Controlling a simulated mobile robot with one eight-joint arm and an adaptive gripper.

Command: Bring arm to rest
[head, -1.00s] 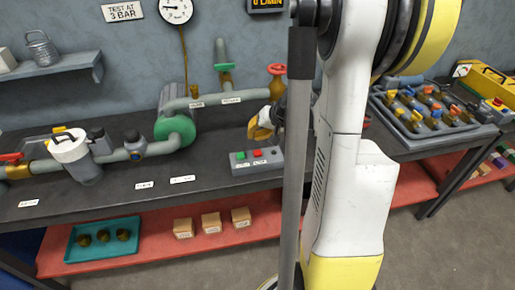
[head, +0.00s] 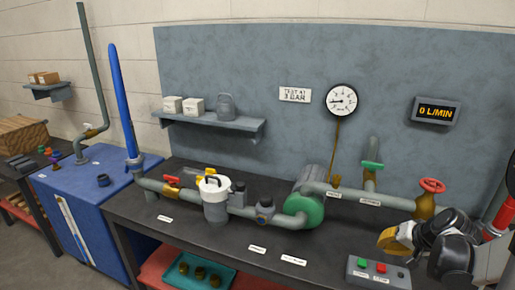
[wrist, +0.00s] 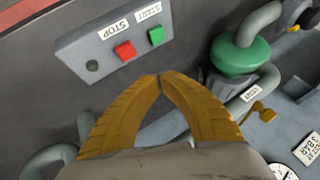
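My gripper (head: 386,241) is at the right in the head view, in front of the pipework and a little above the grey start/stop box (head: 372,280). In the wrist view my gripper (wrist: 160,76) has its two ochre fingers curved together with the tips meeting and nothing between them. Beyond the tips, the wrist view shows the start/stop box (wrist: 95,50) with a red and a green button, apart from the fingers. My dark wrist hides part of the bench at the right.
The black bench (head: 190,231) carries a pipe run with a white-topped filter (head: 215,198), a green-faced pump (head: 305,212) and a red handwheel (head: 432,186). A gauge (head: 341,99) and a display reading 0 L/MIN (head: 437,112) hang on the wall panel. A blue cabinet (head: 85,212) stands left.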

